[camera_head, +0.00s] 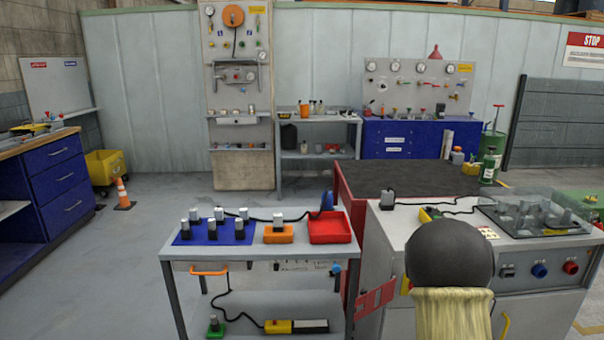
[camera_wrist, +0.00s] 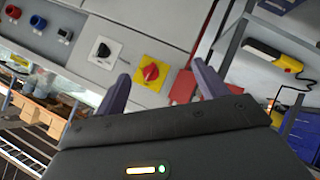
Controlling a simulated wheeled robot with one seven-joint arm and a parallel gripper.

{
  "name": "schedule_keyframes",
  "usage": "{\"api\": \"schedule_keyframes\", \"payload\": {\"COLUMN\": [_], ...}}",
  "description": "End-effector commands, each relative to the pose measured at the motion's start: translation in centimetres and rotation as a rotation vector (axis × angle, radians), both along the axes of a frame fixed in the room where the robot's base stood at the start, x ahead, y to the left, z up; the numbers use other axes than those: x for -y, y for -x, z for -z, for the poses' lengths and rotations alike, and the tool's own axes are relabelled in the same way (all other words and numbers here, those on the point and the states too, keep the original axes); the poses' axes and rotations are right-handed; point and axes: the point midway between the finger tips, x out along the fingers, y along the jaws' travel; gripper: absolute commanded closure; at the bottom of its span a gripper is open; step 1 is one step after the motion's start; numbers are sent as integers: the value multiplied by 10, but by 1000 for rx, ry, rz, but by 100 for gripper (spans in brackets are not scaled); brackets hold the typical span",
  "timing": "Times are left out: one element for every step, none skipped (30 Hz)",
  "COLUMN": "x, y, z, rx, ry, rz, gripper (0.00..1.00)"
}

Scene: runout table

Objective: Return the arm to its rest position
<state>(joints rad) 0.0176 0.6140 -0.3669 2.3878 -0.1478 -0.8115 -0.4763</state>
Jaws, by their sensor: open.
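My gripper (camera_wrist: 160,68) shows in the wrist view with its two dark fingers spread apart and nothing between them. Behind the fingers is the grey front panel of the machine, with a red rotary switch on a yellow plate (camera_wrist: 151,72) and a black rotary switch (camera_wrist: 104,50). Whether the fingers touch the panel cannot be told, but a gap seems to show. In the head view a dark rounded part of my arm (camera_head: 448,254) stands in front of the machine's left side, and my gripper is hidden there.
The grey machine (camera_head: 540,285) with blue and red knobs is close at right. Left of it stands a small table (camera_head: 180,258) with a blue mat, an orange block and a red tray (camera_head: 330,228). A red-sided bench (camera_head: 352,200) is behind. Open floor (camera_head: 110,280) lies at left.

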Motion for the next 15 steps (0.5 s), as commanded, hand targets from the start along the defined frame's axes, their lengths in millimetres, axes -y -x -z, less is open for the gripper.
{"api": "schedule_keyframes", "payload": {"x": [-12, -18, -28, -35, -42, -52, -59, -67, -77, -84, -91, -100, -107, -113, -120], "y": [6, 11, 18, 24, 30, 38, 45, 52, 62, 70, 79, 89, 97, 105, 115], "z": [-7, -8, -11, -13, -15, -18, -20, -23, -26, -29, -31, -35, -37, -39, -42], "rx": [-25, -47, -77, -98, -122, -156, -180, -204, -238, -265, -291, -324, -349, -373, -403], "ry": [-56, -90, -134, -166, -198, -239, -266, -295, -330, -355, -378, -405, -424, -440, -459], "rz": [23, 40, 59, 73, 88, 106, 119, 132, 150, 163, 175, 190, 202, 212, 228], "gripper": [28, 28, 28, 28, 28, 28, 28, 28, 28, 28, 28, 28, 28, 28, 28]}}
